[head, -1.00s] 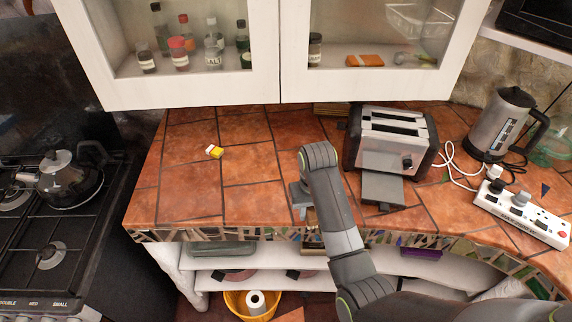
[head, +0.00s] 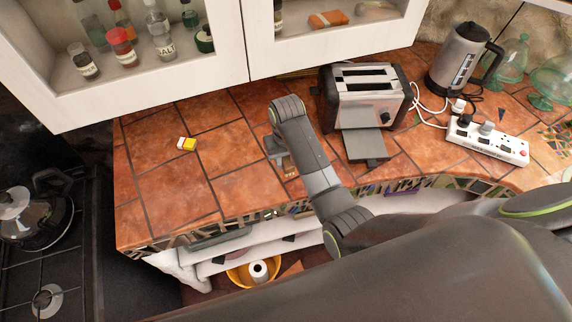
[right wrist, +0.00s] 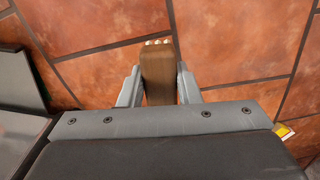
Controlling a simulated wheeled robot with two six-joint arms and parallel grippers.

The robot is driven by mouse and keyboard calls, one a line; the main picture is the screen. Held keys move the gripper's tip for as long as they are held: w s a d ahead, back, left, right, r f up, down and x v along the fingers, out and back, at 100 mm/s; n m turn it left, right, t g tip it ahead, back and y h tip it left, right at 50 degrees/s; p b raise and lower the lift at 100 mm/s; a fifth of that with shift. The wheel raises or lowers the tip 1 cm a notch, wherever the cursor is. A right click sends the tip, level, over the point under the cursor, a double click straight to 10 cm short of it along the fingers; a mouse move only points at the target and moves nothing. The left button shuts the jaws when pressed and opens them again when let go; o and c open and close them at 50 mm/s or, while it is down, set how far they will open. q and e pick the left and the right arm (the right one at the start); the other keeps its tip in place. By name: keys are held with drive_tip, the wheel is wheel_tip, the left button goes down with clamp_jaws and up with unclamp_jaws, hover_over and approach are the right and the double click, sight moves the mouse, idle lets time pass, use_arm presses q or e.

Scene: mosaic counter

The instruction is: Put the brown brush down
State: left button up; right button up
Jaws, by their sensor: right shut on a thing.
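The brown brush (right wrist: 158,70) is between the two fingers of my right gripper (right wrist: 158,88) in the right wrist view. The gripper is shut on it. Its far end points away from the gripper over the tiled counter, with small pale tips showing. I cannot tell whether the brush touches the tiles. In the head view my right gripper (head: 278,152) is low at the counter, left of the toaster, and my own wrist hides most of the brush. My left gripper is not in view.
The toaster (head: 365,95) stands just right of my right gripper. A kettle (head: 462,58) and a white power strip (head: 487,140) are farther right. A small yellow-and-white box (head: 187,144) lies on the left. Bare counter tiles (head: 225,140) lie between box and gripper. Cabinets hang above.

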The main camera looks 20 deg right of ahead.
sight(286, 167)
wheel_tip(286, 167, down, 3)
drive_tip(key=shift+w+a+f+p, duration=0.1)
drive_tip(key=shift+f+p, duration=0.1)
drive_tip(key=shift+p, duration=0.15)
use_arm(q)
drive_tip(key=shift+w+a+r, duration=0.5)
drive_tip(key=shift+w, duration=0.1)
use_arm(e)
drive_tip(key=shift+f, duration=0.3)
drive_tip(key=o, duration=1.1)
drive_tip(key=shift+f, duration=0.1)
drive_tip(key=shift+c, duration=0.2)
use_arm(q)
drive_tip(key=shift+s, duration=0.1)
